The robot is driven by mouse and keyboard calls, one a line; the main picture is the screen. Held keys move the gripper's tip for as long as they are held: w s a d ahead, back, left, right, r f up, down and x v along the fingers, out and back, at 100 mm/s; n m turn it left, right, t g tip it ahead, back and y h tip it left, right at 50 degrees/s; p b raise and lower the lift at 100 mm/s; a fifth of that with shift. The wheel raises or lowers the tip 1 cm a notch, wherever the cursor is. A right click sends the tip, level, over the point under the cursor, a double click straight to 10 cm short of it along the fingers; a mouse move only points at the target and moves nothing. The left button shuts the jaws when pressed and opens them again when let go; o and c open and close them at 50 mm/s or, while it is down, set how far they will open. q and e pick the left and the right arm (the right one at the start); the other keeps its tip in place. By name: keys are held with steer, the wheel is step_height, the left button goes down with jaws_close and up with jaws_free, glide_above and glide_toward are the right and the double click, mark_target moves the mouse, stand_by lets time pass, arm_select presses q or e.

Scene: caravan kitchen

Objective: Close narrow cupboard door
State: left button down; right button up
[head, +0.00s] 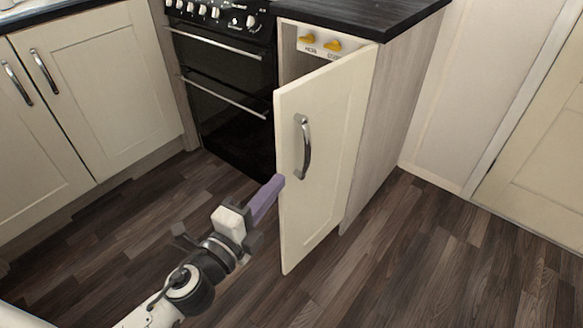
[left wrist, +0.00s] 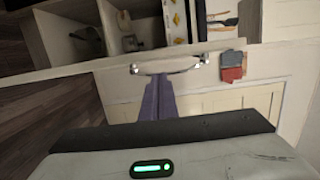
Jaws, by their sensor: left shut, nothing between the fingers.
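The narrow cupboard door (head: 318,165) is cream with a curved chrome handle (head: 304,146). It stands open, swung out from the cupboard beside the oven. My left gripper (head: 276,184) has purple fingers, shut and empty. Its tips are at the door's free edge in the head view, below and left of the handle; I cannot tell if they touch. In the left wrist view the fingers (left wrist: 157,98) point up the picture toward the chrome handle (left wrist: 168,67). My right gripper is not in view.
A black oven (head: 225,90) stands left of the cupboard, with cream double cupboards (head: 95,90) farther left. A dark worktop (head: 355,12) lies above. The wooden floor (head: 430,260) is clear at right.

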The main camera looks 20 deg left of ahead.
mark_target(291, 166)
arm_select(q)
steer(key=w, duration=0.2)
steer(key=w+d, duration=0.1)
steer(key=w, duration=0.4)
steer(key=shift+w+d, duration=0.15)
